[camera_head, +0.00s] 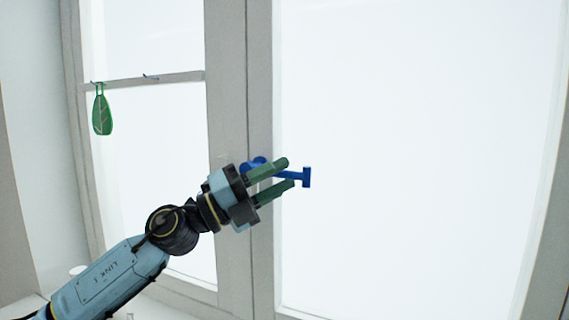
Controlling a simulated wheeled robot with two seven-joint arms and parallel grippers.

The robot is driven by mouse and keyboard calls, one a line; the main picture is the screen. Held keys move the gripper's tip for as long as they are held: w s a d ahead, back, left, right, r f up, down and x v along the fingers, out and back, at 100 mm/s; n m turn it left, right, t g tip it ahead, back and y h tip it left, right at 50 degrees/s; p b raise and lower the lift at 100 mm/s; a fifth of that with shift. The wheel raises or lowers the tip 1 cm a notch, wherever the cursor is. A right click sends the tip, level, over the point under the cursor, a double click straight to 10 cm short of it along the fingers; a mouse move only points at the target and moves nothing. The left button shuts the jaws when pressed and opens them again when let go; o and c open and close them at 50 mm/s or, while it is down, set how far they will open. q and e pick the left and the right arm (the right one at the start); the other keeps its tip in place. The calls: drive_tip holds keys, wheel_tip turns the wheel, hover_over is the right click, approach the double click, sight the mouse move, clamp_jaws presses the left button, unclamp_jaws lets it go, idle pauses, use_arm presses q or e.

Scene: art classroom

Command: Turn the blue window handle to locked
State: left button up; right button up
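The blue window handle (306,177) is on the white middle window frame. Its round base shows behind my gripper, and its bar points right, nearly level and sloping slightly down, to a T-shaped end. My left gripper (284,173) reaches in from the lower left, its two green fingers apart. One finger appears above the bar and the other below it, with a gap between them. I cannot tell whether either finger touches the bar. Part of the handle is hidden by the fingers and gripper body. My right gripper is not in view.
A white sill (160,305) runs along the bottom, with a small pale object at the lower left. The area right of the handle is bright, clear glass.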

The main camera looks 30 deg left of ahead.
use_arm(q)
drive_tip(key=shift+x, duration=0.8)
clamp_jaws()
